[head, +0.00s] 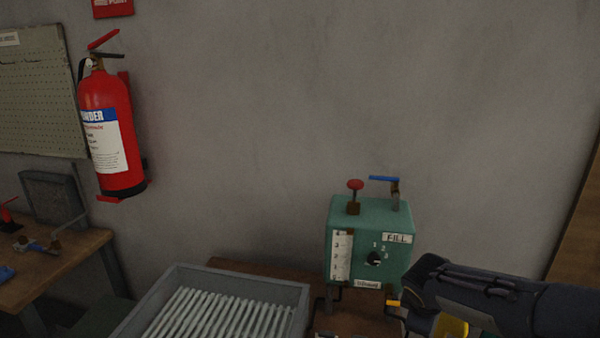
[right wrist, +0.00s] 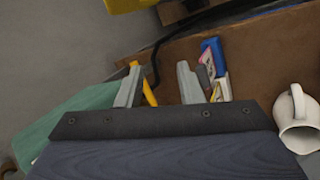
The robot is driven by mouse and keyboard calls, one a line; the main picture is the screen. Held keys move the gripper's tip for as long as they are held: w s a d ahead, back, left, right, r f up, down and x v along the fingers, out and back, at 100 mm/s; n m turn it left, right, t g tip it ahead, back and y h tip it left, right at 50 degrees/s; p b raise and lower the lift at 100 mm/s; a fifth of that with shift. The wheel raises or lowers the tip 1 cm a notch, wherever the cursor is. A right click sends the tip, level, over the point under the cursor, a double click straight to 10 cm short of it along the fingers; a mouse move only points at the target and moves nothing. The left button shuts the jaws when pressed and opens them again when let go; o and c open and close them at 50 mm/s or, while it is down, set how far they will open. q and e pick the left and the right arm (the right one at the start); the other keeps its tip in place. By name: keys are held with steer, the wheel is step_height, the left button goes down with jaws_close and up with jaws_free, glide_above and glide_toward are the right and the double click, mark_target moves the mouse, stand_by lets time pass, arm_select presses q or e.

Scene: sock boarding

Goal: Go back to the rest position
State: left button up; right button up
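My right arm comes in from the right in the head view, and its gripper (head: 398,304) is at the lower right, by the front lower corner of the green machine (head: 345,222). The right wrist view shows the two grey fingers (right wrist: 160,85) apart with brown surface between them and nothing held. A thin yellow bar (right wrist: 149,92) shows beside the left finger; I cannot tell if it touches. My left gripper is not in either view.
The machine carries a red knob (head: 355,185) and a blue lever (head: 384,179). A grey ribbed tray (head: 240,283) stands to its left. A white mug (right wrist: 298,115) and a small blue item (right wrist: 212,50) show near the right gripper. A fire extinguisher (head: 110,135) hangs on the wall.

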steer(key=s+a+r+m+y, duration=0.1)
steer(key=s+m, duration=0.3)
steer(key=s, duration=0.4)
steer(key=s+a+r+m+y, duration=0.1)
steer(key=s+a+m+y, duration=0.2)
steer(key=s, duration=0.6)
steer(key=s+a+r+m+t+y, duration=0.1)
steer(key=s+a+m+y, duration=0.2)
steer(key=s, duration=0.5)
steer(key=a+m, duration=0.1)
steer(key=m, duration=0.1)
steer(key=shift+s+a+m, duration=0.15)
steer(key=shift+s+m, duration=0.15)
steer(key=shift+m, duration=0.1)
steer(key=shift+o, duration=0.5)
